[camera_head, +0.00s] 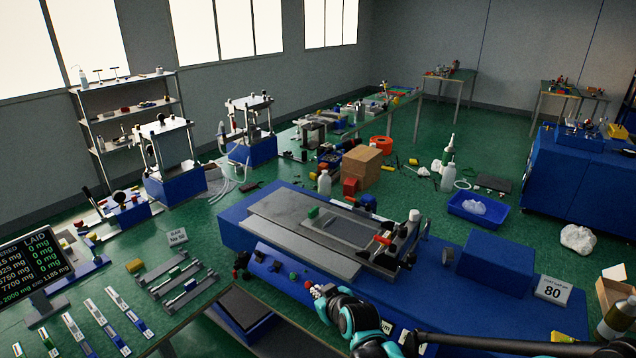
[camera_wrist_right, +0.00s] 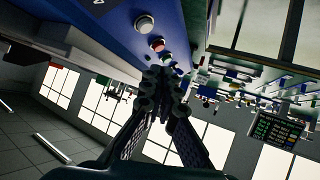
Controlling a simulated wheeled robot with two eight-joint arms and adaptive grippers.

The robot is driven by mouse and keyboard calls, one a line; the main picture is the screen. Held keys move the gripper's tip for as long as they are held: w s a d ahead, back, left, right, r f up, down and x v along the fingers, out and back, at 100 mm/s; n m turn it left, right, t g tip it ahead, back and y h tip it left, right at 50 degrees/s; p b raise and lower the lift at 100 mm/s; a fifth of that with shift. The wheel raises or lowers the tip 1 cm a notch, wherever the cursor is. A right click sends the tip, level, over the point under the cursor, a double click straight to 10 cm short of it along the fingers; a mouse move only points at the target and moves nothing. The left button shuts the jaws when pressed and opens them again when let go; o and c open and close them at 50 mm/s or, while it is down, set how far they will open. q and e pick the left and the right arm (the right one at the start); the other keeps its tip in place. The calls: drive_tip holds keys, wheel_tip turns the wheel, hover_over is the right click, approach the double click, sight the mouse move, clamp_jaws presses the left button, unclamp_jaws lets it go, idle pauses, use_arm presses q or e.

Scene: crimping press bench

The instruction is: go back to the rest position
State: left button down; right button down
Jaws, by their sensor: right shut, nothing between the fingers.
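My right gripper (camera_head: 322,294) is at the front of the blue press (camera_head: 465,297), its arm coming in from the lower right. In the right wrist view, its two dark fingers (camera_wrist_right: 166,80) meet at the tips with nothing between them. The tips are close to a row of push buttons on the blue front panel, including a white one (camera_wrist_right: 145,23) and a red one (camera_wrist_right: 157,45). I cannot tell whether they touch the panel. My left gripper is in neither view.
The green bench holds a dark display screen (camera_head: 34,262), a grey rack (camera_head: 176,283) and several strips at left. Smaller blue-based presses (camera_head: 175,188) stand behind. A cardboard box (camera_head: 362,165) and blue tray (camera_head: 478,221) lie beyond the press. A sign marked 80 (camera_head: 553,290) stands at right.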

drive_tip(key=s+d+r+m+g+h, duration=0.1)
drive_tip(key=s+d+m, duration=0.1)
drive_tip(key=s+d, duration=0.3)
drive_tip(key=s+d+r+m+g+h, duration=0.1)
drive_tip(key=s+d, duration=0.5)
drive_tip(key=s, duration=0.6)
drive_tip(key=s+d+r+m+g+h, duration=0.1)
drive_tip(key=s+d+m+h, duration=0.1)
drive_tip(key=s+d, duration=0.4)
drive_tip(key=s+m, duration=0.1)
drive_tip(key=s, duration=0.2)
drive_tip(key=shift+s+m+g, duration=0.25)
drive_tip(key=shift+m+g, duration=0.05)
drive_tip(key=shift+m, duration=0.1)
idle(0.8)
